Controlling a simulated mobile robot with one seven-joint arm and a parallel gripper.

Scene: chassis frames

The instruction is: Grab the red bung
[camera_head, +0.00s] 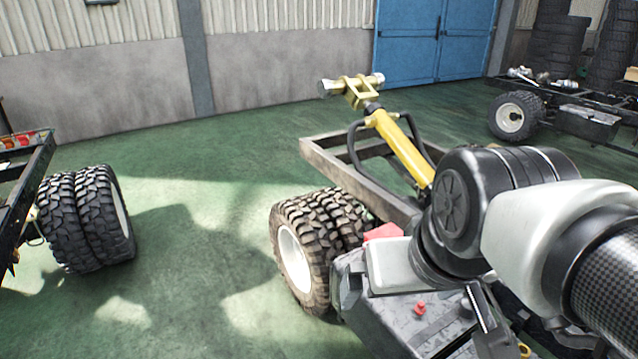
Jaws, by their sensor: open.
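A small red bung (420,308) stands on top of a dark grey box-shaped tank (390,325) on the chassis, at the lower middle of the head view. My gripper (482,308) is partly in view beneath my wrist, to the right of the bung. It is open and apart from the bung, with nothing seen between its jaws. Much of the gripper is hidden by my own arm, so its exact height over the tank cannot be told.
A yellow cylinder (400,145) slopes up from the chassis frame (325,160) behind my wrist. Dual tyres (300,255) stand left of the tank. Another red part (382,232) lies behind it. Open green floor (200,200) separates a second chassis (30,180) at left.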

